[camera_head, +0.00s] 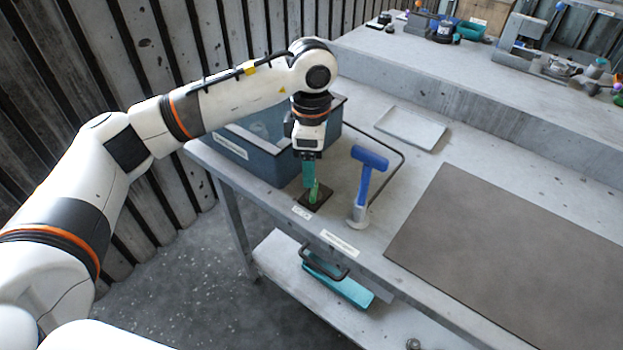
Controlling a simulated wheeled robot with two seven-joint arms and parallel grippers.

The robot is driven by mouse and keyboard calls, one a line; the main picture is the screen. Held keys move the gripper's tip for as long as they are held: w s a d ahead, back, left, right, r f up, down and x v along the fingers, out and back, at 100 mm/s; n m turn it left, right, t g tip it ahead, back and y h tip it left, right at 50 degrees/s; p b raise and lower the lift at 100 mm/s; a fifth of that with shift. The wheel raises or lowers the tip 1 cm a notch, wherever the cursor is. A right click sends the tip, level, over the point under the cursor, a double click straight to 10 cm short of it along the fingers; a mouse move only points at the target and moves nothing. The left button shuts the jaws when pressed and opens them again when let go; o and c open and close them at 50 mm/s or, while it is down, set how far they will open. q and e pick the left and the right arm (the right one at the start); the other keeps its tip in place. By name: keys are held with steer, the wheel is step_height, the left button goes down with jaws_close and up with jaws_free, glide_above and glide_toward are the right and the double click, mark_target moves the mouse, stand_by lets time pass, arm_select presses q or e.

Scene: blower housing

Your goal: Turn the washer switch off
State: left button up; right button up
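The switch is a small dark square base (325,194) with an upright green lever (314,193), near the table's left front edge. I take it for the washer switch, but the small label in front of it is too small to read. My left gripper (309,184) points straight down right over the switch. Its teal fingers reach down to the lever and partly overlap it in the picture. I cannot tell whether they touch the lever or what gap lies between them. My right gripper is not in view.
A blue tool (367,178) stands upright in a pale holder just right of the switch. A blue-grey bin (240,150) stands behind. A pale tray (411,128) and a large dark mat (510,260) lie to the right. A teal item (340,284) rests on the lower shelf.

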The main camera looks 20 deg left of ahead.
arm_select(q)
step_height(320, 180, up, 5)
steer(key=shift+r+b, duration=0.1)
steer(key=shift+b, duration=0.2)
stand_by(0.4)
